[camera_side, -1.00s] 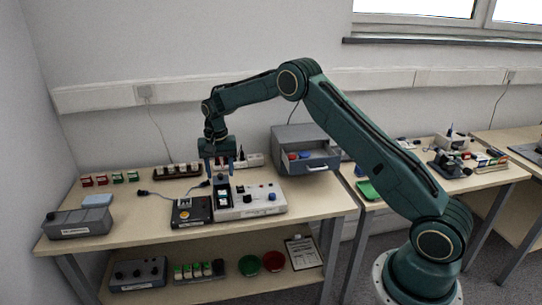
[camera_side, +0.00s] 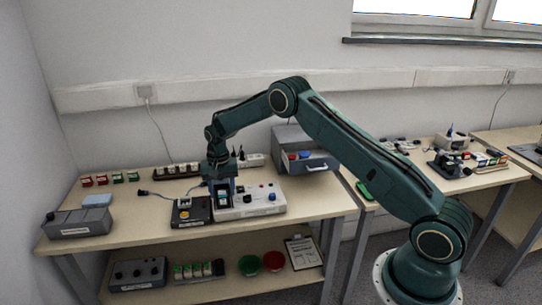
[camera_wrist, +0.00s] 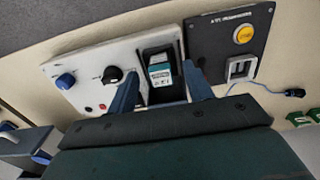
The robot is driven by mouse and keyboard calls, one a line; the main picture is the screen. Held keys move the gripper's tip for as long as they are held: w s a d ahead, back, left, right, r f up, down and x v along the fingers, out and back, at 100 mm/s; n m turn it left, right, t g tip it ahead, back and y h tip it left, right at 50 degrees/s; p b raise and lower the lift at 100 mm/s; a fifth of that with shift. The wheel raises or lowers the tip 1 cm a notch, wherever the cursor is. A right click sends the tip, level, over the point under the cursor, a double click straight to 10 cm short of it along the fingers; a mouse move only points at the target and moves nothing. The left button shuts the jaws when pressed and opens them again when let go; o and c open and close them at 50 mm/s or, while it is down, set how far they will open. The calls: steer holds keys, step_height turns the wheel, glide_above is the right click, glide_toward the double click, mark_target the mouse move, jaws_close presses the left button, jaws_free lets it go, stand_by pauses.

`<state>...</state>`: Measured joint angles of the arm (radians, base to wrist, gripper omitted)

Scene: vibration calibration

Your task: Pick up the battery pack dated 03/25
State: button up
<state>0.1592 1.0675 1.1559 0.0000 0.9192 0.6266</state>
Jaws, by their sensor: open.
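A dark battery pack with a white and teal label (camera_wrist: 161,76) stands in a black slot (camera_wrist: 158,52) of the white control box (camera_side: 262,201). The date on its label is too small to read. My gripper (camera_side: 222,197) is open and points down over the slot. In the wrist view its two blue fingers stand on either side of the pack, with gaps showing. In the side view the fingers partly hide the pack. Red packs (camera_side: 94,181) and green packs (camera_side: 125,177) stand at the back left of the table; their dates cannot be read.
A black box with a yellow button (camera_side: 187,213) stands close left of the control box, with a cable behind it. A grey open drawer unit (camera_side: 296,137) is at the back right. A grey case (camera_side: 80,223) stands front left. The table (camera_side: 130,232) is bare at front.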

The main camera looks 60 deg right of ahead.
steer(key=shift+f, duration=1.1)
steer(key=c, duration=1.1)
